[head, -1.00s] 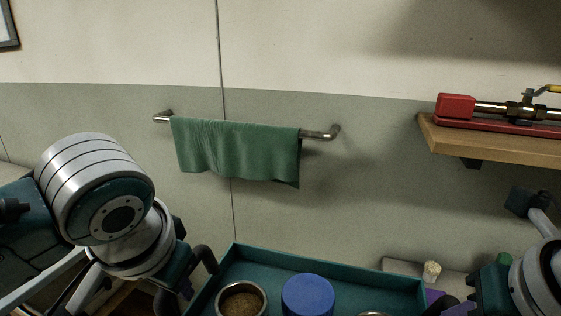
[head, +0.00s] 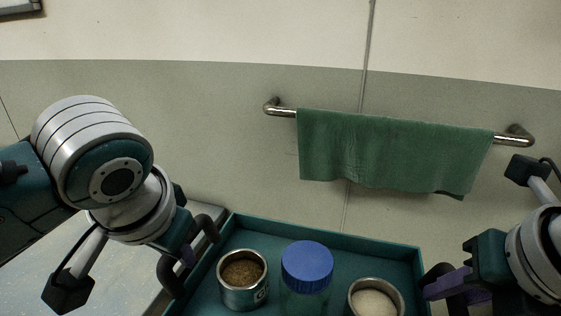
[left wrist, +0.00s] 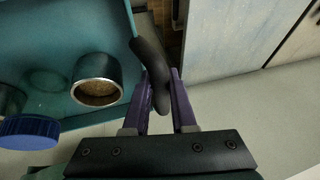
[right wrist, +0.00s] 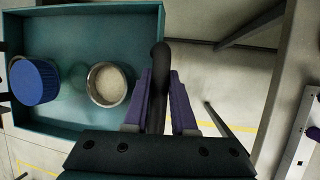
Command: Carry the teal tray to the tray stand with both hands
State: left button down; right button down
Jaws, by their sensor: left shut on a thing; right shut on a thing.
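The teal tray (head: 330,240) is at the bottom of the head view, between my two arms, its near part cut off. It carries a metal cup of brown grains (head: 243,280), a clear jar with a blue lid (head: 307,266) and a metal cup of pale grains (head: 375,300). My left gripper (left wrist: 160,95) is shut on the tray's black left handle (left wrist: 152,65). My right gripper (right wrist: 160,100) is shut on the black right handle (right wrist: 158,75); it also shows in the head view (head: 448,283). I cannot make out the tray stand in any view.
A green towel (head: 390,150) hangs on a metal rail (head: 512,137) on the wall ahead. A pale worktop (head: 135,262) lies left of the tray, below my left arm. In the right wrist view, pale floor with a yellow line (right wrist: 240,128) shows right of the tray.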

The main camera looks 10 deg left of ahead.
aim_at(106, 249)
jog(key=i+j, duration=0.1)
jog(key=j, duration=1.05)
jog(key=i+j, duration=0.15)
jog(key=j, duration=0.45)
jog(key=i+j, duration=0.1)
jog(key=j, duration=0.45)
